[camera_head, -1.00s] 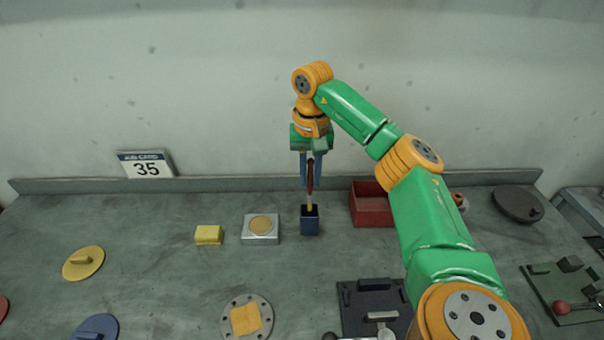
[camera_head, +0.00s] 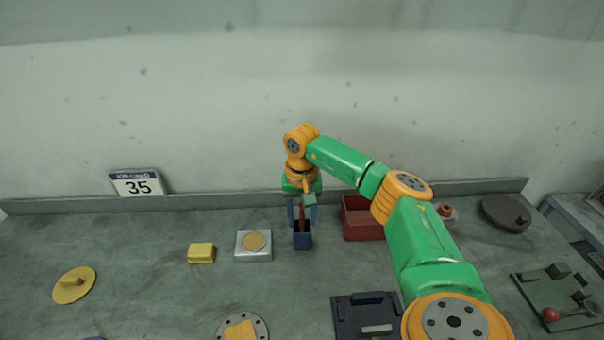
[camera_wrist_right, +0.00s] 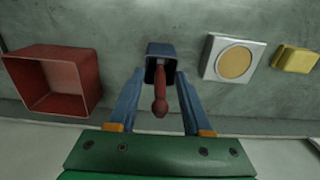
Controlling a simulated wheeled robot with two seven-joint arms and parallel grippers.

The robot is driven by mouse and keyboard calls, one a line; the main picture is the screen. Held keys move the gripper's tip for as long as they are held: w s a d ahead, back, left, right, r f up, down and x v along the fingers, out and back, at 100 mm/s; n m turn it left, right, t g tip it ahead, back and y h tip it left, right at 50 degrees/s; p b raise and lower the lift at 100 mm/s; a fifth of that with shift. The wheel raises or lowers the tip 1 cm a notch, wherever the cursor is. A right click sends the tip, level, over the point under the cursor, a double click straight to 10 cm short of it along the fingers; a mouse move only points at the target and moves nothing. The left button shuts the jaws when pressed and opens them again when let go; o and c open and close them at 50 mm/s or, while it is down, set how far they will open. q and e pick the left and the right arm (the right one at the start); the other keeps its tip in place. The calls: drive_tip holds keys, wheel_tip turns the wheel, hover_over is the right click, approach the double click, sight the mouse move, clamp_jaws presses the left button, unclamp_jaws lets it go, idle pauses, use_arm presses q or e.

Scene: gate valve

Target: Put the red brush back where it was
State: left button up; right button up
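The red brush (camera_wrist_right: 160,92) stands in the small dark blue cup (camera_head: 302,241), its lower part hidden inside. In the wrist view the brush handle leans a little and its rounded end points toward my gripper. My right gripper (camera_wrist_right: 157,98) has a finger on each side of the handle, with a gap on both sides, so it is open. The cup also shows in the wrist view (camera_wrist_right: 160,49), just past the fingertips. In the head view my right gripper (camera_head: 302,222) is low over the cup. My left gripper is not in view.
A red open box (camera_head: 362,224) stands close right of the cup. A silver block with a tan disc (camera_head: 253,246) and a yellow block (camera_head: 201,253) lie to the left. A dark fixture (camera_head: 365,315) is in front. The back ledge and wall are close behind.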

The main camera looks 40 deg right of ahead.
drive_tip(key=shift+r, duration=0.2)
wheel_tip(320, 180, up, 7)
drive_tip(key=shift+w+r+b, duration=0.1)
drive_tip(key=shift+b, duration=0.6)
wheel_tip(320, 180, up, 5)
drive_tip(key=shift+f+p, duration=0.1)
drive_tip(key=shift+p, duration=0.7)
drive_tip(key=shift+f, duration=0.1)
